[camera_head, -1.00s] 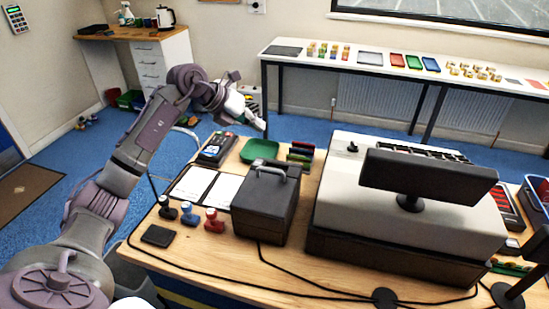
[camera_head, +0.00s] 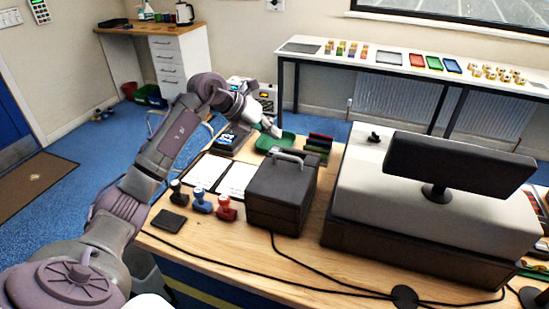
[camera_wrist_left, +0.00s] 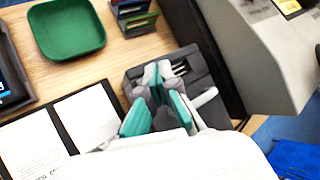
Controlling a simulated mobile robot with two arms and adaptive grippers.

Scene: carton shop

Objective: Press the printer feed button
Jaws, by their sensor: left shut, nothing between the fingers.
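I cannot pick out a printer or its feed button with certainty. A white machine with small lit panels (camera_head: 266,91) stands beyond the desk in the head view, partly hidden behind my left wrist. My left gripper (camera_head: 276,131) is shut and empty above the desk, close to the green tray (camera_head: 288,142) in the head picture. In the left wrist view its teal-padded fingers (camera_wrist_left: 161,76) appear in front of the black handled box (camera_wrist_left: 138,72), apparently above it. My right gripper is in neither view.
The black handled box (camera_head: 265,203) stands mid-desk beside the large pale till (camera_head: 360,185) with its dark screen (camera_head: 455,168). A dark keypad device (camera_head: 228,143), open white pages (camera_head: 237,180) and three stamps (camera_head: 202,203) lie left. Cables cross the front.

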